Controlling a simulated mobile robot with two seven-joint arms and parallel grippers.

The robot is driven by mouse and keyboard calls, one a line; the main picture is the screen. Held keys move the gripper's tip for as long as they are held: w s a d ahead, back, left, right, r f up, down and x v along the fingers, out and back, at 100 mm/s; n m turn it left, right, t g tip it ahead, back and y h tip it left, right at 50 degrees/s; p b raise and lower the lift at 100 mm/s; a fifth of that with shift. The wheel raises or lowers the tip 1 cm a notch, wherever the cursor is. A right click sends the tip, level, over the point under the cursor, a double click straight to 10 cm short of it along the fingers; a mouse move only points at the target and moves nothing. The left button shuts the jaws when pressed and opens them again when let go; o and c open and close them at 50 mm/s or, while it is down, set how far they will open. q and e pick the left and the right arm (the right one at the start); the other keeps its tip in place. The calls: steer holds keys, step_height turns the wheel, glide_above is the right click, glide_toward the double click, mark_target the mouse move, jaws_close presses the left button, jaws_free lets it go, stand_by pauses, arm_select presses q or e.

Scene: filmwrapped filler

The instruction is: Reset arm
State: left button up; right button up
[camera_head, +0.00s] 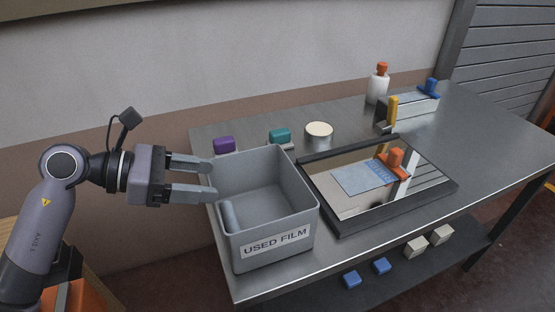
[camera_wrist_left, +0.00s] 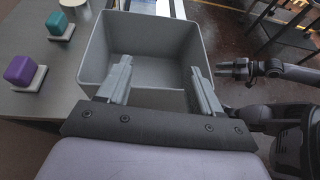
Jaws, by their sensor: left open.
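My left gripper (camera_head: 214,180) is at the left of the head view, beside the upper left rim of a grey bin labelled USED FILM (camera_head: 275,240). Its two fingers are apart with nothing between them. In the left wrist view, the left fingers (camera_wrist_left: 160,72) stand apart before the same bin (camera_wrist_left: 150,35). A grey roll-like piece (camera_head: 228,216) stands in the bin's left corner. My right gripper (camera_wrist_left: 232,68) shows small at the right of the left wrist view; its opening is unclear.
A black-framed tray (camera_head: 330,222) with a blue sheet (camera_head: 362,178) and an orange-handled tool (camera_head: 394,158) lies right of the bin. Purple (camera_head: 224,145) and teal (camera_head: 279,135) handled blocks, a round cream item (camera_head: 319,130) and a bottle (camera_head: 378,88) stand behind. Small blocks (camera_head: 382,266) lie on the lower shelf.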

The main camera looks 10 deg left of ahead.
arm_select(q)
step_height(320, 180, up, 9)
steer(key=d+n+t+h, duration=0.2)
steer(key=n+t+h, duration=0.2)
steer(key=n+t, duration=0.6)
steer(key=w+a+f+n+t+y, duration=0.1)
steer(key=a+f+n+t+y, duration=0.2)
steer(key=n+y, duration=0.7)
steer(key=a+f+n+t+y, duration=0.2)
steer(key=a+n+y, duration=0.4)
steer(key=n, duration=0.7)
step_height(320, 180, down, 10)
steer(key=s+a+r+n+g+y, duration=0.1)
steer(key=s+a+n+g+y, duration=0.15)
steer(key=n+g, duration=0.45)
steer(key=s+d+f+n+g+h, duration=0.1)
steer(key=s+d+f+n+g, duration=0.3)
steer(key=s+f, duration=0.45)
steer(key=s+d+f+n+g+h, duration=0.2)
steer(key=s+d+f+g, duration=0.2)
steer(key=s+f+g, duration=0.4)
steer(key=w+d+f+t+h+p, duration=0.2)
steer(key=w+d+f+t+p, duration=0.1)
steer(key=t, duration=0.5)
steer(key=shift+a+p+x, duration=0.25)
steer(key=shift+p+x, duration=0.3)
steer(key=shift+x, duration=0.75)
